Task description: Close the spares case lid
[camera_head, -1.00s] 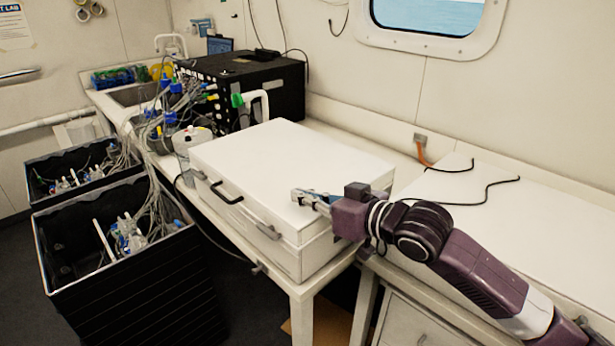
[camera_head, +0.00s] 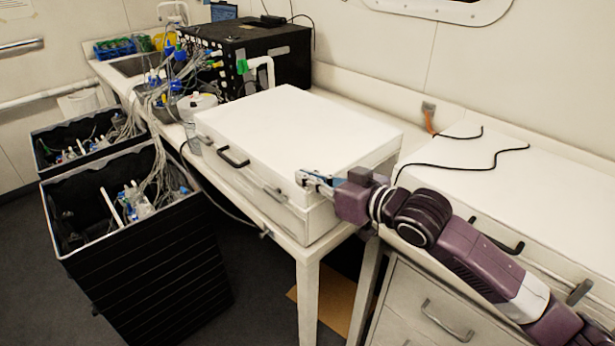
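The white spares case (camera_head: 285,222) stands on the white bench near its front edge. Its lid (camera_head: 290,130) lies nearly flat over the base; whether it is fully seated cannot be told. A black handle (camera_head: 233,158) and a grey latch (camera_head: 274,193) show on the front side. My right gripper (camera_head: 314,180) is at the lid's near right corner, its fingertips over or touching the lid's edge. The finger gap is too small to judge. My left gripper is out of view.
Two black bins (camera_head: 140,262) with bottles and tubes stand on the floor at left. A black box (camera_head: 250,75) with cables and a white jar (camera_head: 198,105) stand behind the case. A black cable (camera_head: 455,165) crosses the white surface at right.

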